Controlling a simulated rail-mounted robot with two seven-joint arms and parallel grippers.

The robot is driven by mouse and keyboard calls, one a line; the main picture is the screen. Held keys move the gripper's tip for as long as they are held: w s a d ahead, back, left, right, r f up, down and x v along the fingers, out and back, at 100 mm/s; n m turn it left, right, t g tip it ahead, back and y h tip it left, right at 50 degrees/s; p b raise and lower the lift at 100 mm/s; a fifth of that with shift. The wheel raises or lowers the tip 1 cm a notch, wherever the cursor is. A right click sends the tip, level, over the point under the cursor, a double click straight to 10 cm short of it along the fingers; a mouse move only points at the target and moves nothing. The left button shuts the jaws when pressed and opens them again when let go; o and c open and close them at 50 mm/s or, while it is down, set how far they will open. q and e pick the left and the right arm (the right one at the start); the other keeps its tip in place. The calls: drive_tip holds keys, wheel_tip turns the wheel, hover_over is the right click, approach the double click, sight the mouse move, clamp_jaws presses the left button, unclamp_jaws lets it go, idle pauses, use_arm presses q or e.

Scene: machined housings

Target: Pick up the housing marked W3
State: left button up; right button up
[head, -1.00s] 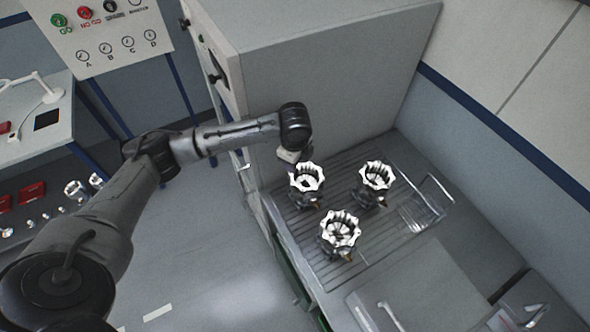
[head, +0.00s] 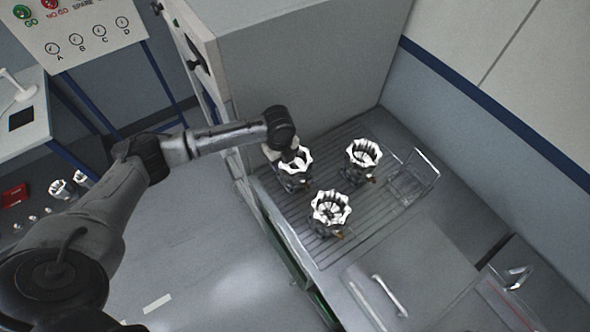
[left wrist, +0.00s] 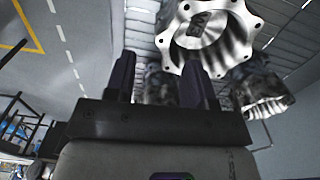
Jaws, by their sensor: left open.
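Three metal housings with scalloped bright rims stand on a ribbed drainer: one at the left back (head: 294,165), one at the right back (head: 363,156) and one in front (head: 330,210). I cannot read a W3 mark on any of them. My left gripper (left wrist: 158,64) is open and empty. In the head view it is at the rear left of the left back housing and partly hidden by my wrist. My right gripper is out of view.
A wire rack (head: 413,180) stands right of the housings. A tall grey cabinet (head: 290,75) rises close behind the drainer (head: 318,250). A lid with a handle (head: 388,295) lies in front. A control panel (head: 75,30) is at the upper left.

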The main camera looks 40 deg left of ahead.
sight(283, 166)
use_arm(q)
drive_tip(key=shift+w+a+f+p, duration=0.15)
drive_tip(key=shift+f+p, duration=0.1)
drive_tip(key=shift+f, duration=1.4)
drive_tip(key=shift+w+f+p, duration=0.15)
drive_tip(key=shift+f+p, duration=0.05)
drive_tip(key=shift+f, duration=1.45)
clamp_jaws()
drive_tip(key=shift+r, duration=0.15)
